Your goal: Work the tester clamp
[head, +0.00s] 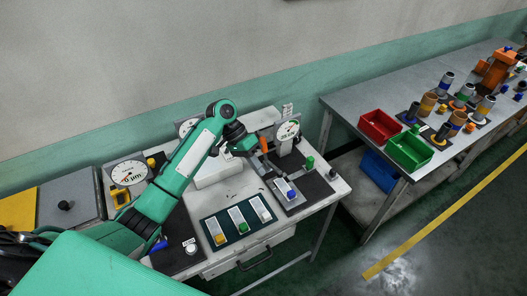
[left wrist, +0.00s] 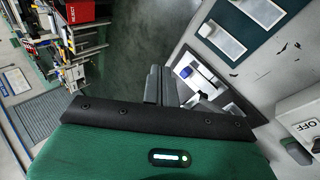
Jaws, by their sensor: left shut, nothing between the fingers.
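The tester on the right of the white bench has a round dial gauge (head: 288,131) and an orange lever-like part (head: 264,144), which may be the clamp handle. In front of it is a grey plate (head: 282,186) with a blue knob or piece (head: 291,194). The blue piece also shows in the left wrist view (left wrist: 186,72), just right of the fingers. My left gripper (head: 254,150) is beside the orange part, apparently close to it; contact cannot be told. In the left wrist view its fingers (left wrist: 163,84) are shut and empty. My right gripper is out of view.
Another dial (head: 126,173) is at left. A side table (head: 350,104) holds red (head: 380,125) and green (head: 409,150) bins. An OFF-marked box (left wrist: 300,122) is near the gripper.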

